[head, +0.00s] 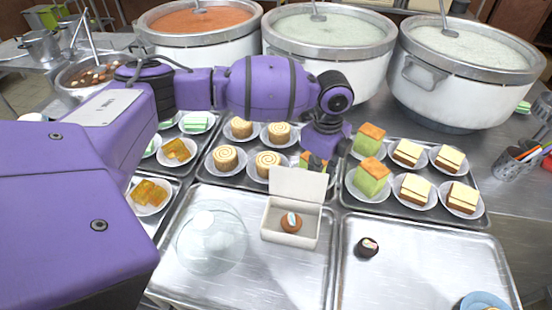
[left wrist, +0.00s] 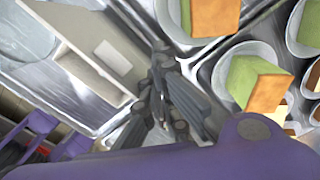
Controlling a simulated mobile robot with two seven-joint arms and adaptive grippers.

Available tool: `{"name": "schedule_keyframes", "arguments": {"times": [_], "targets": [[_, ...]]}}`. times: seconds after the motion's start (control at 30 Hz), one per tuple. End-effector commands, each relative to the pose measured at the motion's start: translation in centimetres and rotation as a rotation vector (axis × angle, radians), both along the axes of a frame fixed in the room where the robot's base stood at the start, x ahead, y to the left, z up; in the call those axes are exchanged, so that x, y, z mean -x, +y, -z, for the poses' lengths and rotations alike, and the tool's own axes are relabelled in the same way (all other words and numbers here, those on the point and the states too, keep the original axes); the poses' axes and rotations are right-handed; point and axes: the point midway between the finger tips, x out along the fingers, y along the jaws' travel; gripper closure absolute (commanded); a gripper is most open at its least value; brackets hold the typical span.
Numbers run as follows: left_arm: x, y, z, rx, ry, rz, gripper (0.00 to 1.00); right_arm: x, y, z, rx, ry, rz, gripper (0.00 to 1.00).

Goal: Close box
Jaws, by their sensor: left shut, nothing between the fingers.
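The cream box (head: 290,238) sits on a metal tray with its lid (head: 297,184) standing up at the back edge. A small round brown pastry (head: 291,222) lies inside. In the left wrist view the box (left wrist: 100,50) shows at the upper left, with a pale patch on it. My left gripper (head: 317,163) is just behind the raised lid, near its right end, pointing down; the lid partly hides the fingertips. In the left wrist view its dark fingers (left wrist: 172,100) are together and empty, beside the box. My right gripper is not in view.
A clear glass dome (head: 212,240) stands left of the box. A dark pastry (head: 367,247) lies on the right tray (head: 430,270). Plated cakes (head: 370,178) crowd the trays behind, close to the gripper. Large stockpots (head: 330,50) line the back.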

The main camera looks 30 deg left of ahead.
Motion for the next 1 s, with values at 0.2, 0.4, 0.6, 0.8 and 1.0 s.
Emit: {"name": "schedule_keyframes", "arguments": {"times": [0.2,0.4,0.6,0.8,1.0], "targets": [[0.7,-0.1,0.1,0.0,0.003,0.0,1.0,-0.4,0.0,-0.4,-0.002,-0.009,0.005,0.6],[1.1,-0.3,0.0,0.0,0.002,0.0,1.0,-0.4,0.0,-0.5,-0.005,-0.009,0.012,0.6],[1.6,-0.4,0.0,0.0,0.002,0.0,1.0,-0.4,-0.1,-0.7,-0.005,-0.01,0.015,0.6],[2.0,-0.5,-0.1,0.0,0.0,0.0,1.0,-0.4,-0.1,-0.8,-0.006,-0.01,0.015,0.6],[2.5,-0.7,-0.1,0.0,0.0,0.0,1.0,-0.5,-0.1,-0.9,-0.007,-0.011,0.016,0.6]]}}
